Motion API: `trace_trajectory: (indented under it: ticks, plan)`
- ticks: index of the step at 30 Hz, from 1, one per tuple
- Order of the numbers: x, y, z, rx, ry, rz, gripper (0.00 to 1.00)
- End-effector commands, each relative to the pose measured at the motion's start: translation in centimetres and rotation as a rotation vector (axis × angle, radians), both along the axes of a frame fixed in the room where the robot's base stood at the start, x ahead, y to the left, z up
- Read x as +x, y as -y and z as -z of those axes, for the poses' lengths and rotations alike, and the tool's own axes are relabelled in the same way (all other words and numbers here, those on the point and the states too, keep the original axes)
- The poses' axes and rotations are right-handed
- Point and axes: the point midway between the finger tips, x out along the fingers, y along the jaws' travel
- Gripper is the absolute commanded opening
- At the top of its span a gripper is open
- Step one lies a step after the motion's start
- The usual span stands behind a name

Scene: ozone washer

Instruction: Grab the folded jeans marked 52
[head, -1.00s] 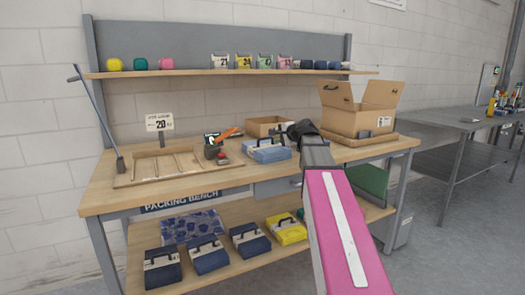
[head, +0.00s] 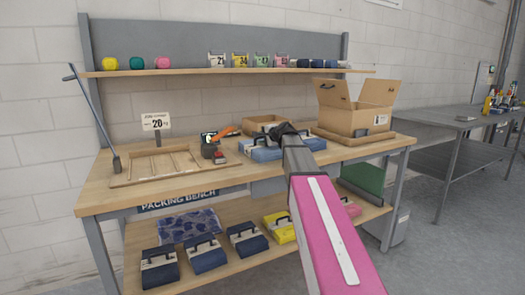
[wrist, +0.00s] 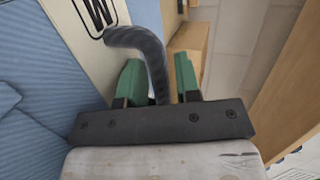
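In the wrist view a folded light-blue striped item (wrist: 40,135) with a cream band marked "W" lies close to my gripper (wrist: 157,68). Its dark, curved handle (wrist: 140,36) passes between the two green fingers, which stand apart with a gap beside it. In the head view a folded blue item (head: 265,153) lies on the workbench, partly hidden behind my gripper (head: 283,130). No 52 is readable on any item. Several dark-blue folded bundles with handles, such as the left one (head: 160,273), lie on the lower shelf.
An open cardboard box (head: 350,119) stands on the bench to the right. A divided wooden tray (head: 125,180) and a sign reading 20 (head: 157,121) are at the left. An upper shelf (head: 200,72) holds small numbered bundles. A yellow bundle (head: 278,231) lies below.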

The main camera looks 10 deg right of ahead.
Motion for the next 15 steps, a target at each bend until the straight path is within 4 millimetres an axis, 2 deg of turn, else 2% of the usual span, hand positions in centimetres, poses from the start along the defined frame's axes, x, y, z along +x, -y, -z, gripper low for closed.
trace_trajectory:
  ticks: [5, 6, 8, 9, 15]
  plan:
    - [0.00, -0.03, 0.04, 0.000, 0.000, 0.000, 0.31]
    - [0.00, -0.03, 0.04, 0.000, 0.000, 0.000, 0.24]
    - [-0.01, -0.03, 0.04, 0.000, 0.000, 0.000, 0.05]
    - [-0.02, -0.04, 0.04, -0.001, 0.000, 0.000, 0.00]
    - [-0.03, -0.02, 0.11, -0.005, 0.000, 0.000, 0.00]
